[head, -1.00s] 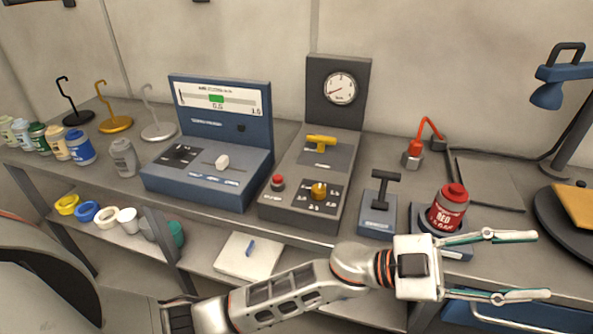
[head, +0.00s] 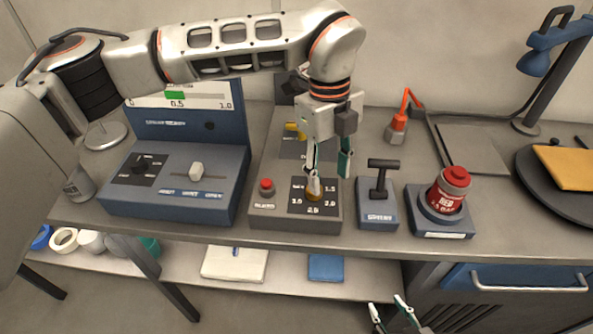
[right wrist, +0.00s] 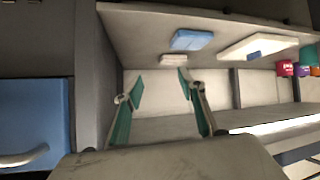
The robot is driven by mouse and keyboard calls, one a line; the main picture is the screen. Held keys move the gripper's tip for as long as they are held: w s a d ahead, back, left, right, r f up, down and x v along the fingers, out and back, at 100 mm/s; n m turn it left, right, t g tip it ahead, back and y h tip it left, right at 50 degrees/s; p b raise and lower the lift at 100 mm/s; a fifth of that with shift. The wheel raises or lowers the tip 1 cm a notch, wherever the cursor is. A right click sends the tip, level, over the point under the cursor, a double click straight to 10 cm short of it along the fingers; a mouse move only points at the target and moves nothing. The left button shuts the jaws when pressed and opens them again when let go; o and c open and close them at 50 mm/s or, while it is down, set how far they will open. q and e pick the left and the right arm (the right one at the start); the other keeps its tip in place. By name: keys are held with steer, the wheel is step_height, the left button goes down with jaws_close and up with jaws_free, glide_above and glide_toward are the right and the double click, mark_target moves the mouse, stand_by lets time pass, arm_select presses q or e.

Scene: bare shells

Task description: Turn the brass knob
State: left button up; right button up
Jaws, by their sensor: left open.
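The brass knob (head: 314,196) sits on a dark dial plate with printed numbers on the front of the grey control box (head: 265,223). My left gripper (head: 329,176) points down at it from above. One fingertip overlaps the knob and the other is apart to its right, so the jaws are open. I cannot tell whether the near finger touches the knob, whose top is partly hidden. My right gripper (head: 386,304) is low at the bottom edge; its fingers stand apart and empty in the right wrist view (right wrist: 160,84).
A red button (head: 266,187) is left of the knob, a yellow lever (head: 293,128) behind it. A black-handled lever box (head: 377,210) and a red container (head: 450,190) stand to the right. A blue slider panel (head: 170,205) is on the left.

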arm_select(q)
steer(key=w+a, duration=0.1)
steer(key=w+a+r+y, duration=0.1)
steer(key=shift+w+a+r+n+t, duration=0.15)
steer(key=shift+a+n+t, duration=0.25)
steer(key=shift+d+f+p, duration=0.1)
steer(key=shift+f+p, duration=0.6)
steer(key=shift+f, duration=3.1)
steer(key=c, duration=1.1)
